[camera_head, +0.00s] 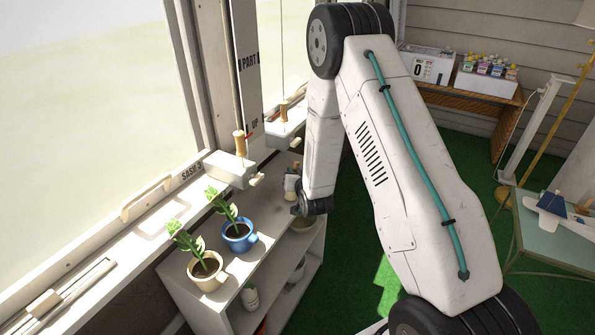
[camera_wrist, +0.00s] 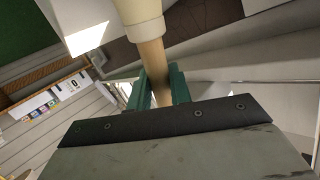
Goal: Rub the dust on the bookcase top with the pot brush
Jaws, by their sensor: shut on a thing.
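My gripper (camera_wrist: 160,90) has green fingers, shut around the wooden handle of the pot brush (camera_wrist: 150,58) in the wrist view. A thicker cream part of the brush runs out of the top of that view; its bristles are not clearly seen. In the head view my wrist hangs at the right edge of the white bookcase (camera_head: 182,291), near the far end of its top. My arm hides part of that end. I cannot make out the dust, nor tell whether the brush touches the top.
A cream pot (camera_head: 207,282) and a blue pot (camera_head: 240,243), both with plants, stand on the bookcase top. The window sill (camera_head: 118,246) with its latches runs along the left. A wooden table (camera_head: 455,99) stands at the back, a pale green table (camera_head: 555,245) at right.

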